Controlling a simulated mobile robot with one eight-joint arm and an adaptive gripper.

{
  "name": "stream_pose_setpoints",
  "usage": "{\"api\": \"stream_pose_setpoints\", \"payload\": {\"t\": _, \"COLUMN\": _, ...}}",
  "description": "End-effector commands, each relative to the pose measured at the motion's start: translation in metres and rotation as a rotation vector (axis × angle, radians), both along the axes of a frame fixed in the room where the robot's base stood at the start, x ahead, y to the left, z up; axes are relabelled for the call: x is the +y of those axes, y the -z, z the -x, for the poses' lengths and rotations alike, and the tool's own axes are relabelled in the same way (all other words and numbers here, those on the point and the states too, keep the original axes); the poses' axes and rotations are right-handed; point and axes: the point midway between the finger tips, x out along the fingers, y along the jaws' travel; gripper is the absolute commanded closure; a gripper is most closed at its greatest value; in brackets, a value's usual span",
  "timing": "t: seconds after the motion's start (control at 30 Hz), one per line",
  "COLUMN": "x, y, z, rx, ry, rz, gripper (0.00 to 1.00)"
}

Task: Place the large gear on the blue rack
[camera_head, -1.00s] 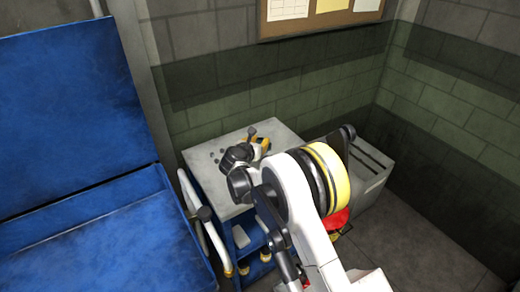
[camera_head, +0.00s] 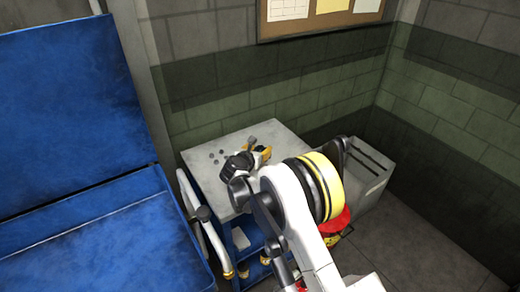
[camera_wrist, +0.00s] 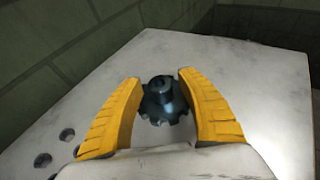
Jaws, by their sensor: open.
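The large gear (camera_wrist: 162,98) is dark blue-grey with a toothed rim and a raised round hub. It rests on the pale grey top (camera_wrist: 215,75) of a cart. My gripper (camera_wrist: 160,84) is open, with its two yellow fingers on either side of the gear; I cannot tell whether they touch it. In the head view my gripper (camera_head: 264,150) is low over the cart top, with a small grey part of what looks like the gear (camera_head: 251,141) beside it. A blue cart frame with shelves (camera_head: 243,240) stands under the top; I cannot tell if it is the blue rack.
Several small dark nuts (camera_head: 217,156) lie on the cart top's left side, also in the wrist view (camera_wrist: 67,135). A large blue structure (camera_head: 80,110) fills the left. A grey crate (camera_head: 365,175) and a red item (camera_head: 338,220) are right of the cart. Walls close off the back.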

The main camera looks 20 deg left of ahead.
Motion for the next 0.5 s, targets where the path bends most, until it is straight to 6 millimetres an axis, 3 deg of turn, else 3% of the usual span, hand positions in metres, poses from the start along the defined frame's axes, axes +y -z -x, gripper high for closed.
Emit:
{"api": "stream_pose_setpoints", "payload": {"t": 0.07, "x": 0.000, "y": -0.005, "z": 0.002, "rx": 0.000, "ry": -0.001, "rz": 0.000, "gripper": 0.54}}
{"api": "stream_pose_setpoints", "payload": {"t": 0.5, "x": 0.004, "y": -0.031, "z": 0.065, "rx": 0.000, "ry": -0.001, "rz": 0.001, "gripper": 0.54}}
